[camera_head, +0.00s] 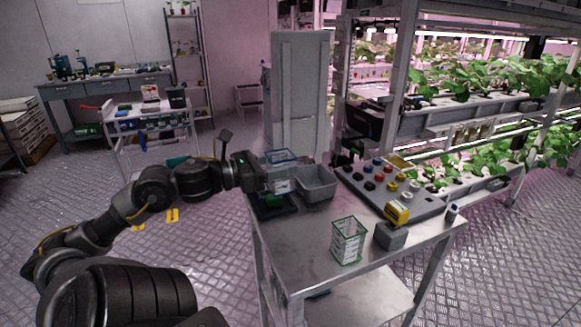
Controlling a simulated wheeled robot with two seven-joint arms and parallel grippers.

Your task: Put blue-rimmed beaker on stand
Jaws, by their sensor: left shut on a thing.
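The blue-rimmed beaker (282,155) is a clear square-sided vessel at the far left corner of the metal table. My left gripper (281,181) reaches in from the left and is shut on it. A dark, flat stand-like base (264,212) lies on the table just below the beaker, with a green patch showing above it. The gripper partly hides the beaker's lower part, so I cannot tell whether it touches the base. My right gripper is not in view.
A grey open bin (318,193) stands close right of the beaker. A green-rimmed beaker (347,243) stands near the table's front. A grey block (390,236), a yellow device (396,212) and a panel of coloured knobs (424,207) occupy the right. The table's front left is clear.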

